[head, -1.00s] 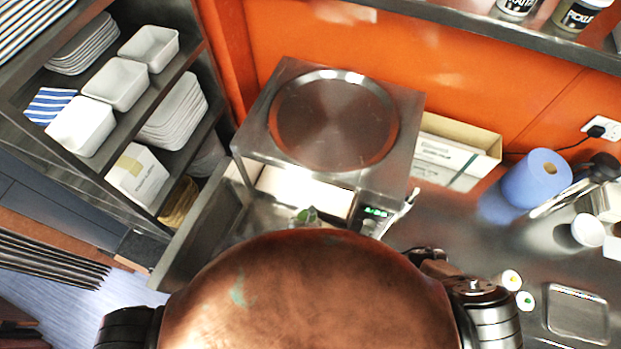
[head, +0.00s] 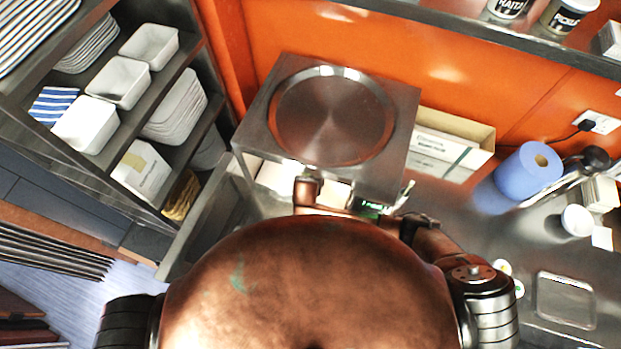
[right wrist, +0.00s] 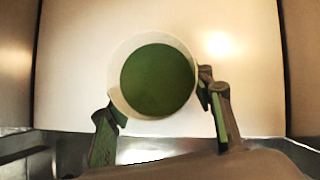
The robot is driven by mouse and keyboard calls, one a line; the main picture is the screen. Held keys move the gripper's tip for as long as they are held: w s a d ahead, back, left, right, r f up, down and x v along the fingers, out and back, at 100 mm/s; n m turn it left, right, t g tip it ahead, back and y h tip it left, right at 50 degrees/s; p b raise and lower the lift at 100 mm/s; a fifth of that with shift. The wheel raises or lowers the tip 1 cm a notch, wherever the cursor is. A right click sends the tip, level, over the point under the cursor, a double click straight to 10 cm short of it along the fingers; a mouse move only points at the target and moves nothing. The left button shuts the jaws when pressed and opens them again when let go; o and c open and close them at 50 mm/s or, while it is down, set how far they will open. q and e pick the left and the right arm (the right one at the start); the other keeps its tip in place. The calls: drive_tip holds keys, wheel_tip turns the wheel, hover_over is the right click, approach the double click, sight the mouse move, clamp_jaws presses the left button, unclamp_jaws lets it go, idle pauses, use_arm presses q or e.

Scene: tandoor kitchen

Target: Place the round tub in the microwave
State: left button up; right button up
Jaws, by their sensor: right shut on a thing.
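The microwave (head: 255,150) stands on the steel counter with its door (head: 208,222) swung open to the left. The round tub (right wrist: 118,92) is white with a green top or filling, seen from above in the right wrist view. My right gripper (right wrist: 160,108) is shut on the tub, one finger on each side. The tub is inside the microwave cavity, over its pale floor; I cannot tell whether it touches the floor. In the head view my right arm reaches into the microwave's front, and the tub and fingers are hidden. My left gripper is not in view.
A round metal tray (head: 333,115) lies on top of the microwave. A cardboard box (head: 450,140) and a blue paper roll (head: 528,172) stand to its right. A shelf rack (head: 128,125) with white tubs stands at left. The cavity's side walls flank the gripper.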

drive_tip(key=o, duration=1.4)
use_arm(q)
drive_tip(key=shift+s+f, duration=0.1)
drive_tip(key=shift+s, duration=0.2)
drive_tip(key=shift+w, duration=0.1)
use_arm(e)
drive_tip(key=shift+r, duration=0.1)
drive_tip(key=shift+s+r+b, duration=0.2)
drive_tip(key=shift+b, duration=0.1)
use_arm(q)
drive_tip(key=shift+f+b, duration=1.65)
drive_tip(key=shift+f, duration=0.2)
use_arm(e)
drive_tip(key=shift+s+a+r, duration=0.1)
drive_tip(key=shift+s+a, duration=0.25)
drive_tip(key=shift+s, duration=1.7)
drive_tip(key=shift+s+a+r, duration=0.1)
drive_tip(key=shift+s+a, duration=0.3)
drive_tip(key=shift+s, duration=1.6)
drive_tip(key=shift+s+a+r, duration=0.1)
drive_tip(key=shift+s+a, duration=0.25)
drive_tip(key=shift+s, duration=1.7)
